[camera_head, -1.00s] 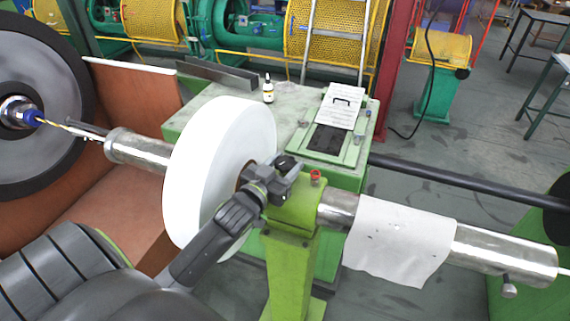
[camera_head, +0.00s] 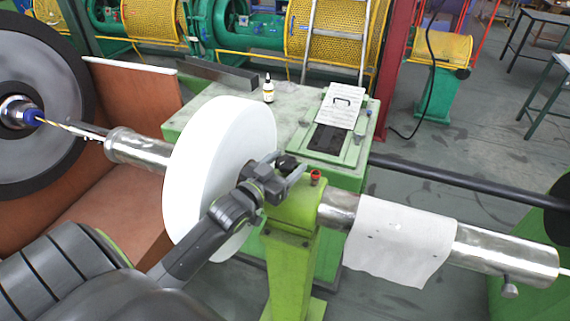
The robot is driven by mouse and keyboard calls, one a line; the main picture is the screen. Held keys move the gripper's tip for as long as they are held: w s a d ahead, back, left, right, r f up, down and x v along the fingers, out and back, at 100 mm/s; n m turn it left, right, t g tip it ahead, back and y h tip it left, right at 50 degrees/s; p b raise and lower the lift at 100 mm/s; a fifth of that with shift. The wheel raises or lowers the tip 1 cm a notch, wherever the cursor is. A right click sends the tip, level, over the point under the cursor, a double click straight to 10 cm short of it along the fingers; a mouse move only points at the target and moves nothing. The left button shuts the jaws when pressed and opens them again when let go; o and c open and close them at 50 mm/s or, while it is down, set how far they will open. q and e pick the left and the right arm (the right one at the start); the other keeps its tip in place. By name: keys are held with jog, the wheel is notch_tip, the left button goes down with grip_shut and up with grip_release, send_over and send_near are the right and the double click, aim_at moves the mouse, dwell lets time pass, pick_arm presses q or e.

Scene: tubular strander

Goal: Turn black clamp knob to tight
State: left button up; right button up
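The black clamp knob (camera_head: 286,162) sits on top of the green stand (camera_head: 291,220), just right of the white disc. My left gripper (camera_head: 283,171) reaches in from the lower left and is at the knob. Its two fingers are apart, with the knob showing between or just behind them. I cannot tell whether they press on it. The gripper hides part of the knob and of the stand's top. My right gripper is not in view.
The large white disc (camera_head: 205,165) stands close behind my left gripper. A small red knob (camera_head: 315,177) is right of the black one. A metal tube (camera_head: 500,254) with a white sheet (camera_head: 400,240) runs right.

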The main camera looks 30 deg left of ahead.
pick_arm(q)
jog(key=shift+o, duration=0.4)
jog(key=shift+s+f, duration=0.1)
jog(key=shift+s, duration=0.15)
jog(key=s+b, duration=0.1)
jog(key=s, duration=1)
jog(key=shift+s+a, duration=0.25)
jog(key=shift+a, duration=0.1)
jog(key=shift+n, duration=0.3)
